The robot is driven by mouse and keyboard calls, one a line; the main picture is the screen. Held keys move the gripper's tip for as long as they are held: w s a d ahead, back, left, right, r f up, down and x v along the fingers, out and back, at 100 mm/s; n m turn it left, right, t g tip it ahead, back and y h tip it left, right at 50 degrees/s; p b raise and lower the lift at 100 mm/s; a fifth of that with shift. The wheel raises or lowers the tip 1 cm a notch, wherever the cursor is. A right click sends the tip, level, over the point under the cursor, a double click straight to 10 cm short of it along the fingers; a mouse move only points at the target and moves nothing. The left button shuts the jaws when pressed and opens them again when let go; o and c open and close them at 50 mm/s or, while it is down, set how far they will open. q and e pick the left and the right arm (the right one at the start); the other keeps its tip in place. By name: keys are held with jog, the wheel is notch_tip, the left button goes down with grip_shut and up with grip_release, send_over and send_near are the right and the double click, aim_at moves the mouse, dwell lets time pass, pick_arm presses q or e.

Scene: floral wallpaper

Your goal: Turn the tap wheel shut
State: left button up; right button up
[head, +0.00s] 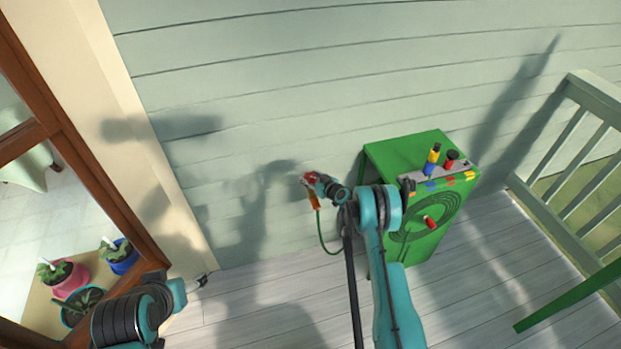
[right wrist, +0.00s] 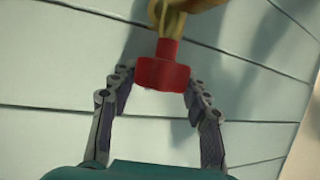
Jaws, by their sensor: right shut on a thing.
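The red tap wheel (head: 307,178) is on the pale green wall in the head view, small and partly covered by my right gripper (head: 319,184). In the right wrist view the wheel (right wrist: 163,72) sits on a brass-coloured tap (right wrist: 174,22). The fingers of my right gripper (right wrist: 157,84) stand on either side of the wheel and are shut on it. My left arm is at the lower left in the head view. A small dark end, seemingly my left gripper (head: 203,280), shows low by the wall; its fingers are too small to read.
A green hose (head: 325,238) with an orange connector (head: 315,201) hangs below the tap. A green cabinet (head: 405,156) carries bottles on a tray and stands right of the tap. Potted plants (head: 72,278) are at lower left. A railing (head: 570,215) stands at right.

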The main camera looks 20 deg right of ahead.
jog(key=shift+m+h, duration=0.3)
jog(key=shift+h, duration=0.1)
jog(key=shift+a+m+t+h, duration=0.15)
jog(key=shift+m+h, duration=0.95)
jog(key=shift+h, duration=0.15)
jog(key=shift+a+m+t+h, duration=0.1)
jog(key=shift+m+t+h, duration=0.05)
jog(key=shift+m+h, duration=1.05)
jog(key=shift+m+g+h, duration=0.5)
jog(key=shift+m+h, duration=1.1)
jog(key=shift+h, duration=0.45)
jog(key=shift+d+m+g+h, duration=0.1)
jog(key=shift+m+g+h, duration=0.2)
jog(key=shift+m, duration=0.1)
jog(key=o, duration=1.2)
jog(key=v, duration=1.2)
